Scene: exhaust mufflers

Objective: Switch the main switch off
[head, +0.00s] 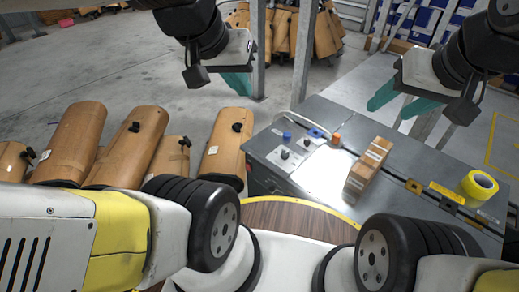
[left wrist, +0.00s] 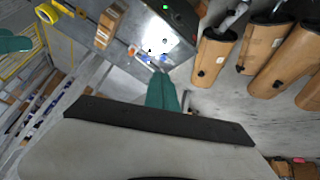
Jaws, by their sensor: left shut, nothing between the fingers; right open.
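A grey metal machine cabinet (head: 400,200) stands right of centre in the head view. Its top has an orange knob (head: 336,140), a blue button (head: 286,135) and black knobs (head: 285,155). I cannot tell which control is the main switch. My left gripper (head: 248,88) is shut and empty, in the air behind the controls. In the left wrist view its teal fingers (left wrist: 162,92) point toward the panel, where a small green light (left wrist: 165,8) shows. My right gripper (head: 402,100) is open and empty, in the air above the cabinet's far side.
A cardboard box (head: 368,170) and a yellow tape roll (head: 479,186) sit on the cabinet top. Several brown mufflers (head: 222,146) stand on the floor to the left. More mufflers (head: 285,28) and metal posts (head: 303,55) are behind. Grey floor (head: 130,65) is clear at far left.

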